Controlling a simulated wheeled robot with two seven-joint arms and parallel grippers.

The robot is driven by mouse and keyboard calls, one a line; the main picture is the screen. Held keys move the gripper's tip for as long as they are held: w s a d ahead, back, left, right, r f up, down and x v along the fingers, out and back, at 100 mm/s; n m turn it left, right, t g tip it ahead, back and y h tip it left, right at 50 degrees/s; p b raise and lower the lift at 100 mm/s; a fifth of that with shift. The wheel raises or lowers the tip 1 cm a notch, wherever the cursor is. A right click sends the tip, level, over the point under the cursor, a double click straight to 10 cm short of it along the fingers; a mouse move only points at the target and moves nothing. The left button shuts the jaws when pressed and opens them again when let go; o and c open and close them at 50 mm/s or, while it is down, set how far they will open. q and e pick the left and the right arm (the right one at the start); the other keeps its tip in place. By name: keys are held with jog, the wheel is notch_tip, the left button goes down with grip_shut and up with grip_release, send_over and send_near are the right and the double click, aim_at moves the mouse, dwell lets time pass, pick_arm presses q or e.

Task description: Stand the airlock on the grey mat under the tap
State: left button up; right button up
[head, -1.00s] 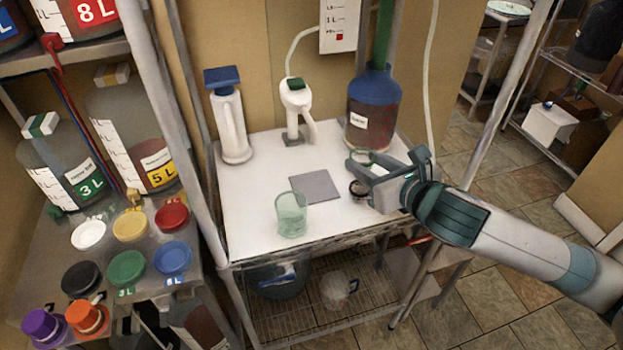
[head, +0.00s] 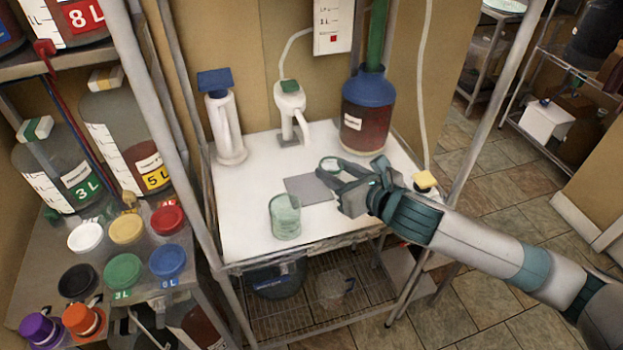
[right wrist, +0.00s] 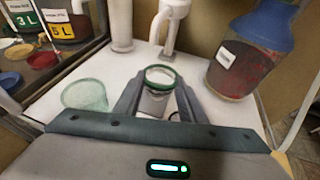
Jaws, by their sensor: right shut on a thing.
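The airlock, a small clear cup with a green rim (right wrist: 162,77), sits between the fingers of my right gripper (right wrist: 157,100), which is shut on it. In the head view the airlock's rim (head: 331,163) shows above my right gripper (head: 345,186), and its lower part is hidden by the fingers. The grey mat (head: 306,189) lies flat on the white table, just left of the gripper and partly covered by it. The white tap (head: 290,112) stands behind the mat. I cannot tell how high the airlock's base is above the table. My left gripper is out of view.
A green translucent cup (head: 285,217) stands in front of the mat. A white bottle with a blue top (head: 228,120) stands left of the tap. A blue-topped carboy (head: 367,115) is behind the gripper. A yellow-topped item (head: 425,181) is at the right. Coloured lids fill the left shelf.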

jog(key=w+a+f+p, duration=0.1)
jog(key=w+a+f, duration=0.3)
jog(key=w+a, duration=0.1)
jog(key=shift+a+f+p, duration=0.2)
jog(key=shift+p, duration=0.15)
jog(key=shift+f+p, duration=0.6)
jog(key=shift+f, duration=1.4)
jog(key=shift+f, duration=0.15)
jog(key=o, duration=1)
jog(key=shift+o, duration=0.2)
jog(key=shift+d, duration=0.1)
jog(key=b+v, duration=0.2)
jog(key=v, duration=1)
